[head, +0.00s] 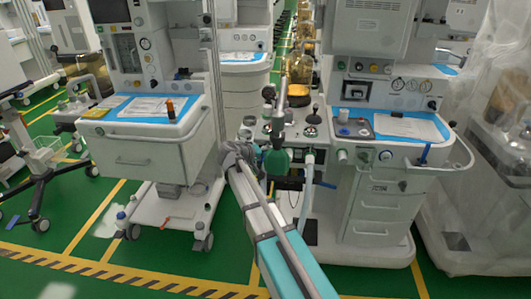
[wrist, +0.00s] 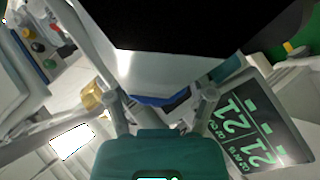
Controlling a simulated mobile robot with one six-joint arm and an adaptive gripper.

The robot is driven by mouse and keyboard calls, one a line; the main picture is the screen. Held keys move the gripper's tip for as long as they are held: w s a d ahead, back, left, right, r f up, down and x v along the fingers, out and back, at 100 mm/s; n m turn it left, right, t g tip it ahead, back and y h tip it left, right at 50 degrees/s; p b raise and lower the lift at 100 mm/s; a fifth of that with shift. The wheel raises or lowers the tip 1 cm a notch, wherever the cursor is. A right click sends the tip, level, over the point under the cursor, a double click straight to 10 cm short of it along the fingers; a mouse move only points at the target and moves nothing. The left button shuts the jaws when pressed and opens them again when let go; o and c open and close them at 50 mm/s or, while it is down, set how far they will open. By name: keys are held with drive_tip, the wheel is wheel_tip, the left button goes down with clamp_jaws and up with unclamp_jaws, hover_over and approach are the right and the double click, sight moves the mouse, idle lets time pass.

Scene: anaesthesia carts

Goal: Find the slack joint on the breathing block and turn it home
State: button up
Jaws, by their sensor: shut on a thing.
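The breathing block (head: 312,131) is a pale unit with several knobs and ports on the front left of the right-hand cart. My gripper (head: 279,141) reaches it from below, at its left part. In the wrist view, my gripper (wrist: 161,98) has its two grey fingers on either side of a pale grey part (wrist: 150,72) and is shut on it. This part has a large black area above it and a blue strip below. My gripper hides the contact in the head view. I cannot tell which joint is slack.
A white corrugated hose (head: 308,180) hangs right of my gripper. A steel post (head: 283,88) rises behind it. Another cart (head: 160,150) stands left, and a plastic-covered unit (head: 480,140) right. In the wrist view, a dark screen (wrist: 255,130) with green digits is close by, right.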

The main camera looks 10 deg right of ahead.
drive_tip(key=m+y+p, duration=0.2)
drive_tip(key=y+p, duration=0.1)
drive_tip(key=shift+s+d+r, duration=0.1)
drive_tip(key=shift+d+r, duration=0.05)
drive_tip(key=shift+r, duration=0.05)
drive_tip(key=shift+f+m+t+y+p, duration=0.1)
drive_tip(key=shift+m+t+y+p, duration=0.4)
drive_tip(key=shift+m+y+p, duration=0.7)
drive_tip(key=shift+n+y, duration=0.3)
drive_tip(key=shift+y, duration=0.1)
drive_tip(key=o, duration=1.1)
drive_tip(key=shift+f+b, duration=0.1)
drive_tip(key=shift+b, duration=0.25)
